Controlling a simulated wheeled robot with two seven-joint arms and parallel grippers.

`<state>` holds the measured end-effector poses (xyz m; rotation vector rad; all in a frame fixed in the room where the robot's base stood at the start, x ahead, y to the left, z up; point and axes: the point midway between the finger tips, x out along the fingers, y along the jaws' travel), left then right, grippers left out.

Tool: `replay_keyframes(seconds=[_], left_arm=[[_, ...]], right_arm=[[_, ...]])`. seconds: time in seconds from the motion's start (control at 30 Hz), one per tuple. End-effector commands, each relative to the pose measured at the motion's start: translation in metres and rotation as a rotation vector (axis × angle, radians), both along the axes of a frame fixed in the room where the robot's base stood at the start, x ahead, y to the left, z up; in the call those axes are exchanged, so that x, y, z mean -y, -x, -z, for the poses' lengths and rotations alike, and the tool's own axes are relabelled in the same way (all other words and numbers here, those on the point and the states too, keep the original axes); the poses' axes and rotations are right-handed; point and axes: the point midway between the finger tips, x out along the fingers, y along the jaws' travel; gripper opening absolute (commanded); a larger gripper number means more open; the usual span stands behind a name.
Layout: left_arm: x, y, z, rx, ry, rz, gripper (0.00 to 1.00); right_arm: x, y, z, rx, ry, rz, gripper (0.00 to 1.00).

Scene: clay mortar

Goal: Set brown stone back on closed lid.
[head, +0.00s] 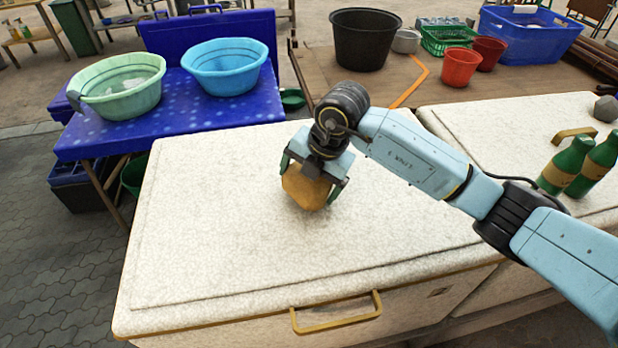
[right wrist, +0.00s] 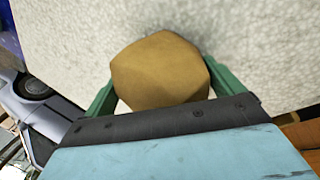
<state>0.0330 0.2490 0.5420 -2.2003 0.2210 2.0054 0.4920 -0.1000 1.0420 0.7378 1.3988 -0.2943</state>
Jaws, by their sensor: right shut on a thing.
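The brown stone (head: 306,189) is between the green fingers of my right gripper (head: 314,184), over the middle of the closed white speckled lid (head: 230,230). The gripper is shut on it and points down. In the right wrist view the stone (right wrist: 160,72) sits between both fingers of the gripper (right wrist: 160,90), with the lid (right wrist: 240,35) behind it. A dark shadow lies close beside the stone on the lid. I cannot tell whether the stone touches the lid. My left gripper is not in view.
A yellow handle (head: 336,313) is on the chest's front. A second white lid (head: 480,125) at the right carries green bottles (head: 566,166) and a grey stone (head: 606,108). A blue table (head: 200,118) with a green basin (head: 118,88) and a blue basin (head: 225,68) stands at the back left.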

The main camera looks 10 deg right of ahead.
Motion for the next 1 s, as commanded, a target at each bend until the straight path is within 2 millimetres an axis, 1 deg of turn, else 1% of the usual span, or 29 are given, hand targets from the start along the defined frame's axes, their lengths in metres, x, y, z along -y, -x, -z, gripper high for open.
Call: replay_keyframes(seconds=[0.03, 0.13, 0.73, 0.77, 0.8, 0.97, 1.0], left_arm=[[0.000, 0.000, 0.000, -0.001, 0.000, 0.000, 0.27], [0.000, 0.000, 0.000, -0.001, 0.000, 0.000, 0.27], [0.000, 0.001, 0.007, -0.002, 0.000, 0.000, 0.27], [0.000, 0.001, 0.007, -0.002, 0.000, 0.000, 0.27], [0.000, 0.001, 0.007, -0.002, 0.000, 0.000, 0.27], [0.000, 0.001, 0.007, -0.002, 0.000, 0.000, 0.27], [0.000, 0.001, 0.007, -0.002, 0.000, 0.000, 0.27]], right_arm=[[-0.001, -0.001, -0.003, 0.006, -0.004, 0.000, 0.33], [-0.001, -0.001, -0.002, 0.006, -0.004, 0.000, 0.33], [-0.001, -0.001, 0.008, 0.005, -0.003, 0.000, 0.33], [-0.001, -0.001, 0.008, 0.005, -0.003, 0.000, 0.94], [-0.001, -0.001, 0.007, 0.005, -0.003, 0.000, 0.99], [0.000, -0.001, 0.008, 0.003, -0.002, 0.000, 1.00], [0.000, 0.001, 0.011, -0.003, 0.003, 0.000, 1.00]])
